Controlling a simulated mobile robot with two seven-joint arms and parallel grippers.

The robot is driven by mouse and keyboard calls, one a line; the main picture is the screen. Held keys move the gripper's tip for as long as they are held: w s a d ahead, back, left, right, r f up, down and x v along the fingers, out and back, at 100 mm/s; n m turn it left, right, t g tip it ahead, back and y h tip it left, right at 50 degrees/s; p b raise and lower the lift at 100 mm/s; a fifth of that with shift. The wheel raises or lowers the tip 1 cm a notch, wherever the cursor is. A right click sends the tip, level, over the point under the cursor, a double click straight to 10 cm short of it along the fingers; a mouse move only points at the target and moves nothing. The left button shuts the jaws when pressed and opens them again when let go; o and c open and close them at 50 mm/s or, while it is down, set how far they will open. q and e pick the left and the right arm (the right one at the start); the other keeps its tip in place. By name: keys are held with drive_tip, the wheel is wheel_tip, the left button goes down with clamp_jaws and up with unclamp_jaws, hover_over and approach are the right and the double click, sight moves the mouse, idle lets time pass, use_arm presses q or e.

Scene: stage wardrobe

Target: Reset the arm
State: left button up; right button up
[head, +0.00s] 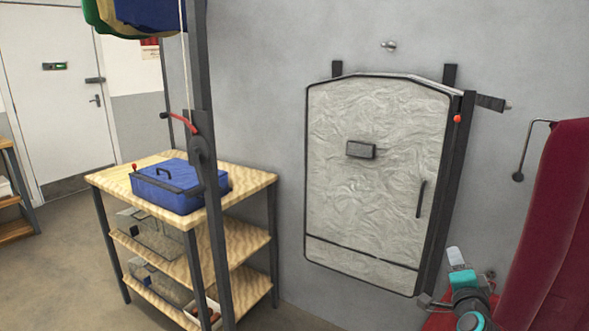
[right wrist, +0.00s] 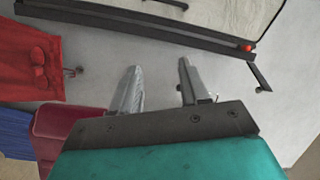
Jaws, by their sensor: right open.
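My right arm with its teal wrist comes in at the bottom right of the head view. My right gripper (head: 456,257) is low, in front of the wall and close to the lower right corner of the grey wall panel. In the right wrist view the two fingers of the right gripper (right wrist: 160,88) stand apart with nothing between them. The grey wall lies beyond the fingertips. My left gripper is in neither view.
The crinkled silver panel (head: 375,190) with a dark frame hangs on the wall. A red curtain (head: 555,225) hangs at the right. A wooden shelf unit (head: 245,182) with a blue case (head: 182,187) stands left, behind a dark post (head: 212,220). Red cloth (right wrist: 30,60) shows near the gripper.

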drive_tip(key=s+a+f+n+g+y, duration=0.1)
drive_tip(key=s+a+f+n+y, duration=0.1)
drive_tip(key=s+a+f+n, duration=0.4)
drive_tip(key=s+a+f+n+g+y, duration=0.2)
drive_tip(key=s+a+f+n+y, duration=0.25)
drive_tip(key=s, duration=0.45)
drive_tip(key=s+a+f+n+g, duration=0.2)
drive_tip(key=s+a+f+n, duration=0.1)
drive_tip(key=s, duration=0.6)
drive_tip(key=s+a+f+n+g, duration=0.1)
drive_tip(key=s+a+f+n, duration=0.2)
drive_tip(key=s, duration=0.6)
drive_tip(key=a+n, duration=0.2)
drive_tip(key=a, duration=0.1)
drive_tip(key=shift+s+a+f+n+g, duration=0.2)
drive_tip(key=shift+s+f+n+g, duration=0.15)
drive_tip(key=shift+s+f+g, duration=0.05)
drive_tip(key=shift+d, duration=0.15)
